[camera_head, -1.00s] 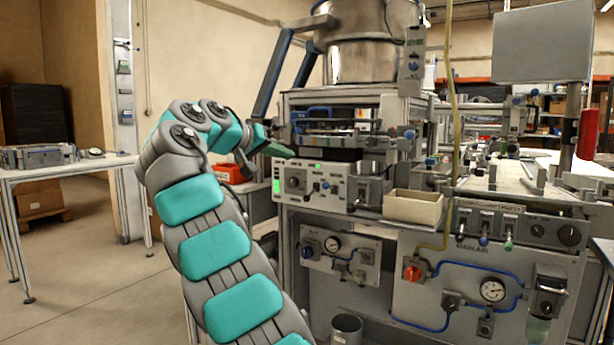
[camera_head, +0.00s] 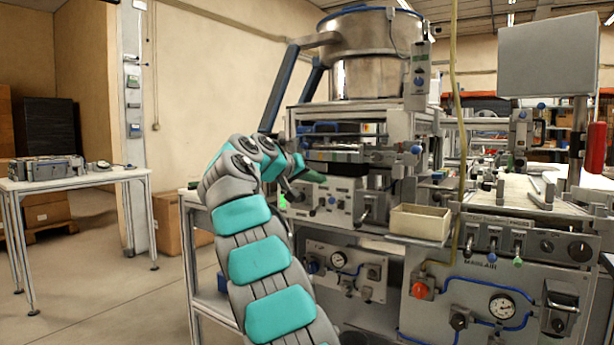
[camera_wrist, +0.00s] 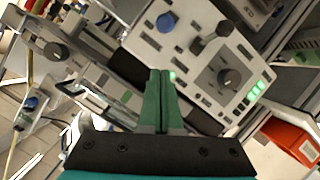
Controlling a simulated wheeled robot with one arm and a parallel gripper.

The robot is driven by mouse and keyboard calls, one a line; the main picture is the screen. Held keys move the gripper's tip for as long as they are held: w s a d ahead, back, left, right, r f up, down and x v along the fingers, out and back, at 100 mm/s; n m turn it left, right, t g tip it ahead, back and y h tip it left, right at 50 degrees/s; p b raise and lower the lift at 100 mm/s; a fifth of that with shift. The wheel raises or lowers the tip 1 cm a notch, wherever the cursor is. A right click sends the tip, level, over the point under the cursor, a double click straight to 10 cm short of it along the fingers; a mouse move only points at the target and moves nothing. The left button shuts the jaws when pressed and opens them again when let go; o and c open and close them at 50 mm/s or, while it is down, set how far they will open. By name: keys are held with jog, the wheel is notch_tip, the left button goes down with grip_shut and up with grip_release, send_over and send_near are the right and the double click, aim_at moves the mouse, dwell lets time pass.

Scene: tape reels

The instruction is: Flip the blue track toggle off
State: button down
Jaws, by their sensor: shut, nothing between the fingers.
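A white control panel (camera_head: 322,208) on the front of the machine carries a dark round knob and small levers. In the wrist view the panel (camera_wrist: 185,50) shows a blue-tipped control (camera_wrist: 165,22), a dark lever (camera_wrist: 213,37), a round knob (camera_wrist: 229,77) and lit green indicators (camera_wrist: 256,92). The blue-tipped control looks like the toggle, but its position on or off cannot be told. My gripper (camera_wrist: 160,73) is shut and empty, its green fingers pointing at the panel. In the head view my gripper (camera_head: 316,176) is just in front of the panel's upper part; contact cannot be told.
A beige open bin (camera_head: 419,222) sits right of the panel. Further levers (camera_head: 493,245) and an air-gauge panel (camera_head: 505,303) are at lower right. An orange bin (camera_wrist: 293,139) lies at the wrist view's right edge. A side table (camera_head: 75,178) stands left, with open floor between.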

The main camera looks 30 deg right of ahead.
aim_at(335, 202)
jog(key=shift+s+d+f+b, duration=0.1)
jog(key=shift+s+f+b, duration=0.15)
jog(key=shift+s+f, duration=0.4)
jog(key=shift+s+f+b, duration=0.25)
jog(key=shift+s+f, duration=0.05)
jog(key=shift+f, duration=0.55)
jog(key=shift+f, duration=0.1)
jog(key=shift+s+f+b, duration=0.1)
jog(key=shift+f+b, duration=0.1)
jog(key=shift+b, duration=0.95)
